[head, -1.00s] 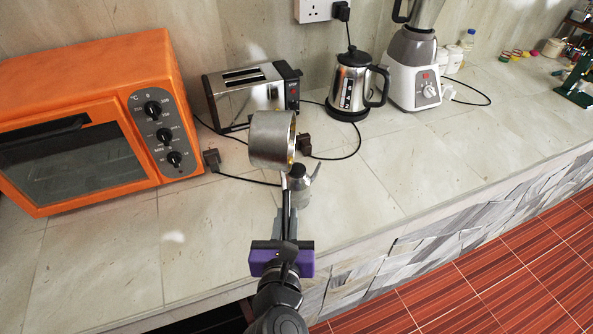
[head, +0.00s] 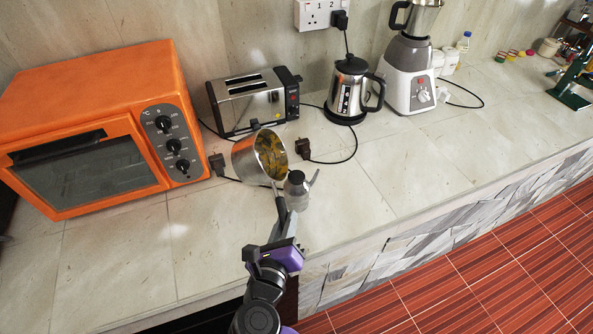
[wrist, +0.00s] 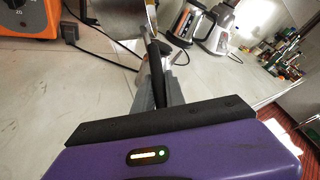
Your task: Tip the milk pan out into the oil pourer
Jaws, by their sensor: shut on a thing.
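The milk pan (head: 243,162) is a silver metal pan with a dark handle (head: 281,208). It is held tilted above the counter, its mouth facing right, and yellow-green contents show inside. In the wrist view the pan (wrist: 118,14) is cut off at the top edge. The oil pourer (head: 298,190) is a small grey vessel with a thin spout, upright on the counter just right of and below the pan's rim. My gripper (head: 284,222) is shut on the pan's handle, in front of the pourer. I cannot tell whether pan and pourer touch.
An orange oven (head: 90,125) stands at the left. A toaster (head: 250,100), a kettle (head: 350,90) and a blender (head: 411,75) stand along the wall. Black cords and plugs lie behind the pan. The counter's front and right stretch is clear.

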